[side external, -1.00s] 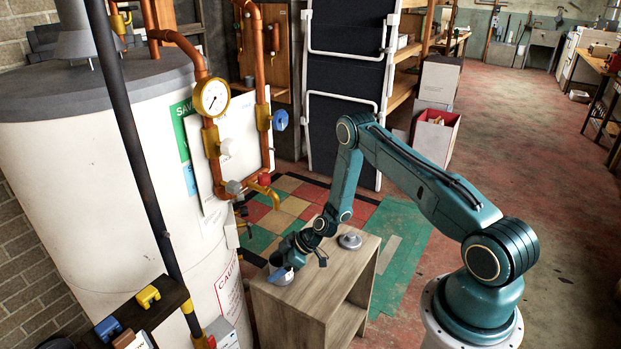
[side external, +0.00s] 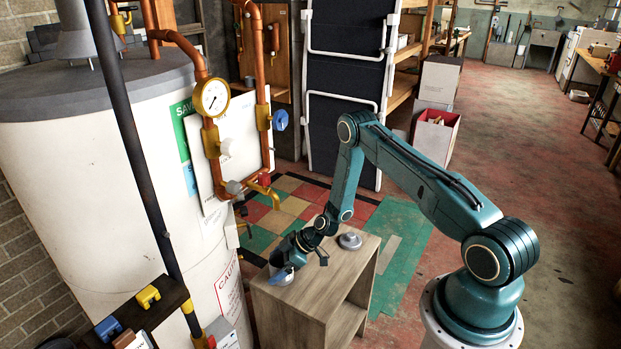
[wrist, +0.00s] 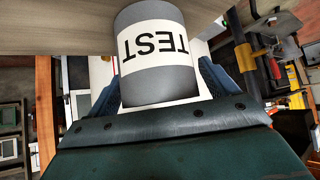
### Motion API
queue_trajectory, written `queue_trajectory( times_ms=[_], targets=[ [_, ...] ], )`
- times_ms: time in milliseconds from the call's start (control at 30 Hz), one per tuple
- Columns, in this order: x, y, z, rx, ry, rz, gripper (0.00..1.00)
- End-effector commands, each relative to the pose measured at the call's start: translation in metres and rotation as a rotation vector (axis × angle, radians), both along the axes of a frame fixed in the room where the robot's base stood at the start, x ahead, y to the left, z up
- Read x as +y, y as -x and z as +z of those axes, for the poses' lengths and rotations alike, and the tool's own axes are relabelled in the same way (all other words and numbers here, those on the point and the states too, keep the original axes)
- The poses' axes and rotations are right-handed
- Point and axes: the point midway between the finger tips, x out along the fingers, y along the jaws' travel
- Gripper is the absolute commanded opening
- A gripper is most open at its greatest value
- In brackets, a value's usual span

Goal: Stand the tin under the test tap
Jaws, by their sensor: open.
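The grey tin with a white TEST label (wrist: 157,62) fills the middle of the wrist view, its lettering upside down there. In the side view the tin (side external: 281,277) stands on the wooden stand near its left corner, mostly hidden by my gripper (side external: 287,266). In the wrist view the blue fingers of my gripper (wrist: 160,90) are apart, one on each side of the tin. I cannot tell whether either touches it. The brass test tap (side external: 266,189) hangs from the copper pipe, up and to the left of the stand.
The wooden stand (side external: 312,290) has an open front, and a grey round lidded thing (side external: 350,241) sits on its top behind my gripper. The white tank (side external: 90,190), gauge (side external: 211,97) and copper pipes are at left. A dark pole crosses in front of the tank.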

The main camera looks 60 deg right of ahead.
Motion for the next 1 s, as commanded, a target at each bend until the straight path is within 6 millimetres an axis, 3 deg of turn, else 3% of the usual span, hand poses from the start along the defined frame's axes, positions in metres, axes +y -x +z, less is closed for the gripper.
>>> queue_trajectory(
  times_ms=[700,1000],
  targets=[
    [-0.042,0.058,0.071,0.0,0.0,-0.003,0.85],
    [-0.048,0.067,0.082,0.0,-0.001,-0.001,0.85]
  ],
)
